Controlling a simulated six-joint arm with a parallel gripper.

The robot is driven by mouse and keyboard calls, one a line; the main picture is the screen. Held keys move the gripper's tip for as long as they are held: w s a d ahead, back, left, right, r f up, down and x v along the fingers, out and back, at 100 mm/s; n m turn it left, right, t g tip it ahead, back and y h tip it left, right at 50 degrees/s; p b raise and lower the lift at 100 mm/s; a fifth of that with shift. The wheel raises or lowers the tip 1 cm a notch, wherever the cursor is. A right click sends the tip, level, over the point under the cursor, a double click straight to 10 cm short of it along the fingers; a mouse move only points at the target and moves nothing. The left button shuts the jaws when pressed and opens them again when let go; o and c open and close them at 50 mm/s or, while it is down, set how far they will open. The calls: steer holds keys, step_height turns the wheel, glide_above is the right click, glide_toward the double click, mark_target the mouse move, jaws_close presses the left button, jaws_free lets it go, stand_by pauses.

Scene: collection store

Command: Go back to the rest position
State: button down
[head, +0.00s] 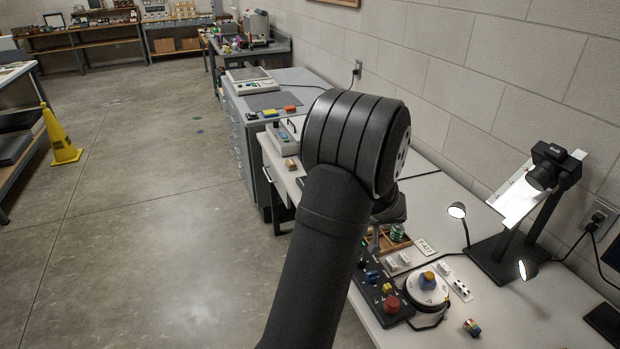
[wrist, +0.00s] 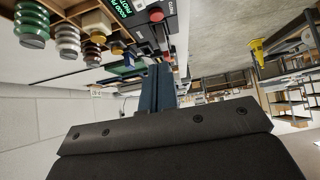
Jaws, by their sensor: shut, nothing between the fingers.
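My gripper shows in the wrist view (wrist: 160,80) as a dark bolted bar with narrow fingers reaching up the picture. The fingers are together and hold nothing. In the head view my own black arm rises from the bottom centre and bends over the near edge of the white table (head: 465,215). It hides most of the gripper there. Only part of the wrist shows behind the arm, above a wooden compartment tray (head: 382,246). The wrist view is tilted, with the tabletop things along its top.
A round white dial unit (head: 426,296) and a dark button box (head: 392,303) stand near the table's front edge. A camera stand (head: 515,245) with small lamps is at right. A grey drawer cabinet (head: 245,150) stands beyond. The floor (head: 150,220) at left is clear around a yellow cone (head: 62,140).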

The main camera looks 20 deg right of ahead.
steer(key=x, duration=0.8)
steer(key=shift+w+a+r, duration=0.1)
steer(key=shift+w+r, duration=0.2)
steer(key=shift+w, duration=0.1)
steer(key=v, duration=0.5)
steer(key=shift+s+r, duration=0.1)
steer(key=shift+s, duration=0.1)
